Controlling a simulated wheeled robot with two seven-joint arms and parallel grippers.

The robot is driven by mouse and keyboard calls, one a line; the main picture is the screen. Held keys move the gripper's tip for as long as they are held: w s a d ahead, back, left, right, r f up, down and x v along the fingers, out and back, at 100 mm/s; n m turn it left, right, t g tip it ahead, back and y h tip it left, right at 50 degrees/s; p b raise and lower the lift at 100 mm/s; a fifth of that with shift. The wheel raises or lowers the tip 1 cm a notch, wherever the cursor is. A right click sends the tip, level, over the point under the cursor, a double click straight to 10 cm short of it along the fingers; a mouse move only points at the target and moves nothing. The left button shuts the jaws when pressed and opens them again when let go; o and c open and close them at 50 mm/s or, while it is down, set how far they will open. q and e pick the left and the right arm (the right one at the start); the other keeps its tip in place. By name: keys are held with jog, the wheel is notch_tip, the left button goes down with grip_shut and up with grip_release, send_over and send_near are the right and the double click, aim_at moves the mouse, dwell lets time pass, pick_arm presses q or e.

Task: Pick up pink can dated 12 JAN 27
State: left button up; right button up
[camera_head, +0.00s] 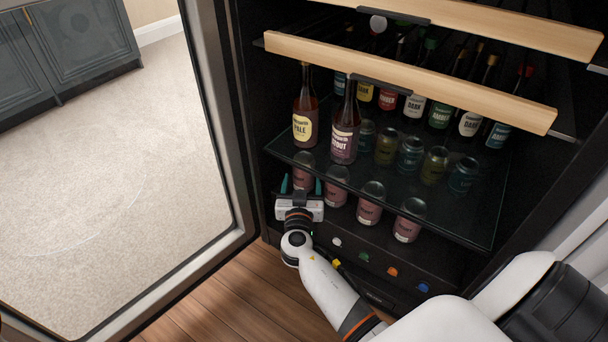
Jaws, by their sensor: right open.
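A row of pink cans stands under the glass shelf at the front of the open fridge. The leftmost pink can (303,172) is directly ahead of my right gripper (301,184). To its right stand another pink can (336,190), a third one (369,210) and the rightmost one (407,228). No date can be read on any can. My right gripper is open, its teal fingertips on either side of the leftmost can; I cannot tell whether they touch it. The gripper hides that can's lower part. My left gripper is not in view.
The glass shelf (462,218) just above holds two bottles, a pale ale (305,118) and a stout (345,130), with darker cans (410,155) behind them. Wooden-fronted racks (420,85) are higher up. The open fridge door (232,130) stands at left.

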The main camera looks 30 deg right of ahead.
jog(key=shift+b+x, duration=0.8)
jog(key=shift+x, duration=2.25)
jog(key=shift+s, duration=0.1)
jog(key=c, duration=0.8)
jog(key=shift+c, duration=0.9)
jog(key=shift+r, duration=0.1)
